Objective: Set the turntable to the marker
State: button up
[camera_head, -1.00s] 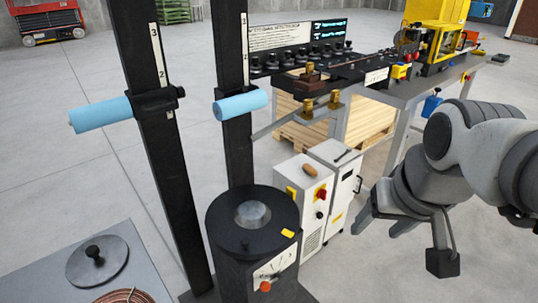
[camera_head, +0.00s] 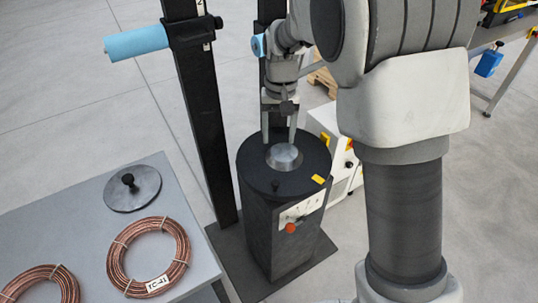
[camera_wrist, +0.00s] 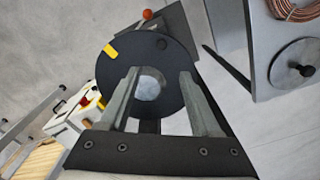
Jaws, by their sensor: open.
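The turntable (camera_head: 258,180) is a round black disc on a dark pedestal, with a shiny metal centre (camera_head: 284,157). A yellow mark (camera_head: 319,179) lies near the rim to the right of the peg. Fingertip contact cannot be told.
A white scale plate (camera_head: 300,208) and red knob (camera_head: 290,228) are on the pedestal front. Black posts (camera_head: 198,100) with a blue handle (camera_head: 145,42) rise behind. A grey table (camera_head: 60,215) at left holds copper coils (camera_head: 113,262) and a knobbed disc (camera_head: 145,196).

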jog(key=b, duration=0.2)
send_near(275, 181)
notch_tip(275, 181, down, 9)
jog(key=shift+r, duration=0.15)
jog(key=shift+a, duration=0.1)
grip_shut()
dwell(0.3)
dwell(1.1)
